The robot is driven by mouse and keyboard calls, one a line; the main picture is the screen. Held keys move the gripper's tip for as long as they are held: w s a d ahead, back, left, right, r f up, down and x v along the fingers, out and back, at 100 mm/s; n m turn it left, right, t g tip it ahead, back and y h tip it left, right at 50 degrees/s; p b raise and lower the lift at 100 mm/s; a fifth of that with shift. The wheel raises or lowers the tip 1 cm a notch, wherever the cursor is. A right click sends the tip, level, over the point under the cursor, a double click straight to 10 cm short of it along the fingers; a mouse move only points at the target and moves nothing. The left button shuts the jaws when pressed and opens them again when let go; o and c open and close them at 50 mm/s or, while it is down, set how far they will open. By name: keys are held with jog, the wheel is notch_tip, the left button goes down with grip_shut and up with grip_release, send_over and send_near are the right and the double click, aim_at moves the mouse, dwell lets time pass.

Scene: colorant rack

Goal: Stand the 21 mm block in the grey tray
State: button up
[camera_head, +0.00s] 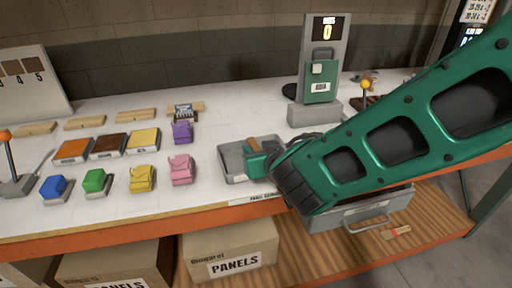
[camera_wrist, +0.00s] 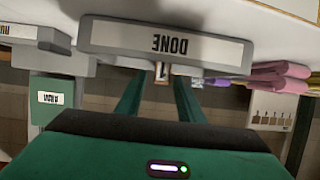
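The grey tray (camera_head: 233,163) stands near the front edge of the table. Its front wall with the label DONE (camera_wrist: 165,42) shows upside down in the wrist view. A small wooden block (camera_head: 253,144) stands upright in the tray. It also shows in the wrist view (camera_wrist: 162,72) with a pale marked face, its lower end hidden by the tray wall. My gripper (camera_head: 263,155) reaches over the tray, one green finger on each side of the block. In the wrist view the fingers (camera_wrist: 161,85) look apart, with gaps beside the block.
A grey stand with a green panel (camera_head: 320,88) is behind the tray. Purple and pink pieces (camera_head: 181,169) stand to its left, with coloured blocks and wooden strips beyond.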

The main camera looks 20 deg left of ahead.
jog(key=v, duration=0.9)
jog(key=shift+s+r, duration=0.15)
jog(key=shift+s, duration=0.05)
jog(key=shift+d, duration=0.15)
